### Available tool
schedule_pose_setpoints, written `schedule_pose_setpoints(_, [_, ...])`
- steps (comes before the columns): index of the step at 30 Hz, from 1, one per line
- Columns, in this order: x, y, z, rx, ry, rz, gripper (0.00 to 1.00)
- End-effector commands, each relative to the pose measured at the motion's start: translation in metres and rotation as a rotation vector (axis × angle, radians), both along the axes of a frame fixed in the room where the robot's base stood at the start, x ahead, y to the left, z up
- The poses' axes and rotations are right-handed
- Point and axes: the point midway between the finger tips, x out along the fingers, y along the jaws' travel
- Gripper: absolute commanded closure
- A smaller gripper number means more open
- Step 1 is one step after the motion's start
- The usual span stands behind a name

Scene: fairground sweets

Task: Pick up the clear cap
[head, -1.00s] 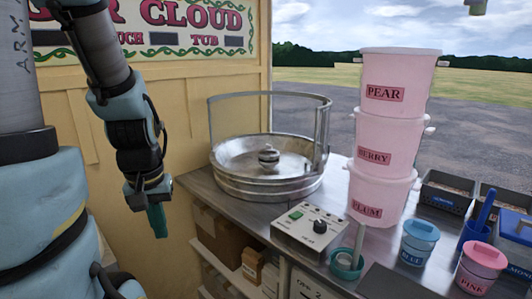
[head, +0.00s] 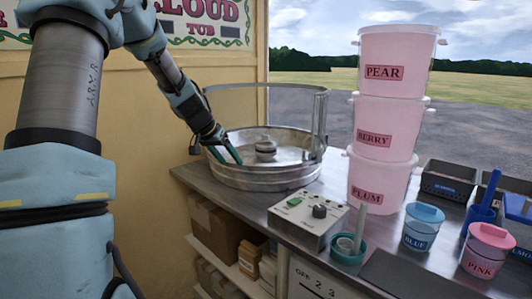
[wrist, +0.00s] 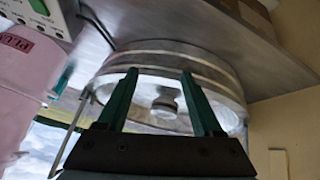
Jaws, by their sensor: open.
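My gripper (head: 228,156) is open and empty at the left rim of the round metal bowl (head: 262,182) on the counter. In the wrist view its two green fingers (wrist: 158,74) stand apart in front of the bowl. A small grey, round, knobbed head (head: 265,147) stands upright in the middle of the bowl. It shows between the fingers in the wrist view (wrist: 165,104), beyond them and not touched. I cannot tell whether a clear cap sits on this head. No other plainly clear cap shows.
A curved clear guard (head: 320,122) rises from the bowl's far rim. A control box (head: 308,214) stands in front. Stacked pink tubs (head: 383,146) stand to the right, with blue (head: 422,230) and pink (head: 485,258) pots nearby. The yellow stall wall (head: 170,115) is close on the left.

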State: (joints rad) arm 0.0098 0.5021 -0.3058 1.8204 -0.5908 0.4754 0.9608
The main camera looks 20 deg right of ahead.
Motion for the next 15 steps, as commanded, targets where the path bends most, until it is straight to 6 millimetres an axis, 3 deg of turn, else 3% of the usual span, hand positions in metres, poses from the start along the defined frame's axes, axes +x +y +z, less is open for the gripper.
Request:
schedule_pose_setpoints(1, [0.028, -0.022, -0.010, -0.059, -0.048, -0.047, 0.26])
schedule_pose_setpoints(3, [0.063, -0.049, -0.005, -0.137, -0.132, -0.111, 0.20])
schedule_pose_setpoints(6, [0.107, -0.076, 0.005, -0.238, -0.255, -0.175, 0.20])
schedule_pose_setpoints(10, [0.151, -0.093, 0.020, -0.335, -0.393, -0.213, 0.20])
schedule_pose_setpoints(15, [0.177, -0.099, 0.034, -0.386, -0.487, -0.225, 0.20])
